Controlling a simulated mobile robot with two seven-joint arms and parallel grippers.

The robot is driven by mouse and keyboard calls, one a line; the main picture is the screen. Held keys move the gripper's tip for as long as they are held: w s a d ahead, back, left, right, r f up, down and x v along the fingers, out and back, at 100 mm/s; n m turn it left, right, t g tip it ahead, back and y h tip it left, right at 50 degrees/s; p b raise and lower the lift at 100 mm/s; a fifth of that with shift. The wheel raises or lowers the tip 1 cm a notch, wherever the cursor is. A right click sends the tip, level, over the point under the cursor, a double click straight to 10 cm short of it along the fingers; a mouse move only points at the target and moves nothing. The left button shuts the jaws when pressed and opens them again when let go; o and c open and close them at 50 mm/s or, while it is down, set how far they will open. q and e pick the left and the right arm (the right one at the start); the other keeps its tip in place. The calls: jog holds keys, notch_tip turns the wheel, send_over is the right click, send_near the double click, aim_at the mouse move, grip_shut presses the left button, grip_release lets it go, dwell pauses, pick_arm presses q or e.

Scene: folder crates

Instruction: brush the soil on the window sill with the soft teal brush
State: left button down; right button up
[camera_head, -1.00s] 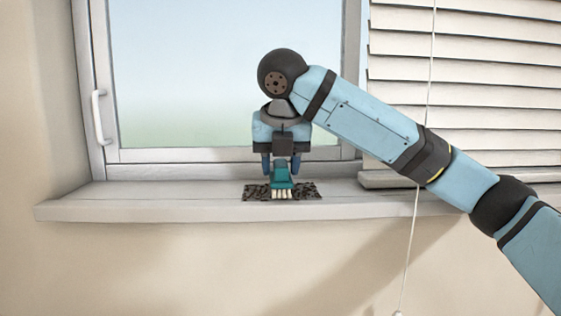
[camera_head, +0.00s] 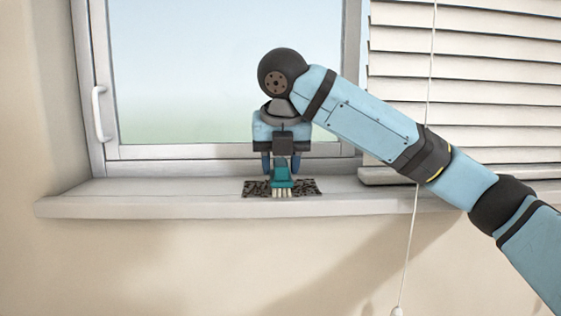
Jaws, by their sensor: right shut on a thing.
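A dark patch of soil (camera_head: 257,188) lies on the white window sill (camera_head: 150,203), near the middle of its length. My right gripper (camera_head: 281,165) points down over the patch and is shut on the teal brush (camera_head: 282,183). The brush's pale bristles face down and toward me, at the soil between its left and right parts. The bristles look to be at the soil, but I cannot tell for sure that they touch. The brush hides the middle of the patch. My left gripper is not in view.
A closed window with a white handle (camera_head: 99,117) stands behind the sill. A slatted blind (camera_head: 480,90) hangs at the right, with its cord (camera_head: 414,225) hanging in front of the sill. The sill is clear to the left of the soil.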

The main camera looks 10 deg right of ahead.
jog(key=shift+w+a, duration=0.25)
jog(key=shift+a, duration=0.9)
jog(key=shift+w+a, duration=0.2)
jog(key=shift+a, duration=0.9)
jog(key=shift+w+a, duration=0.15)
jog(key=shift+a, duration=0.5)
jog(key=shift+w+a, duration=0.15)
jog(key=shift+a, duration=0.6)
jog(key=shift+d, duration=0.15)
jog(key=d, duration=0.4)
jog(key=shift+s+d, duration=0.1)
jog(key=shift+s, duration=0.25)
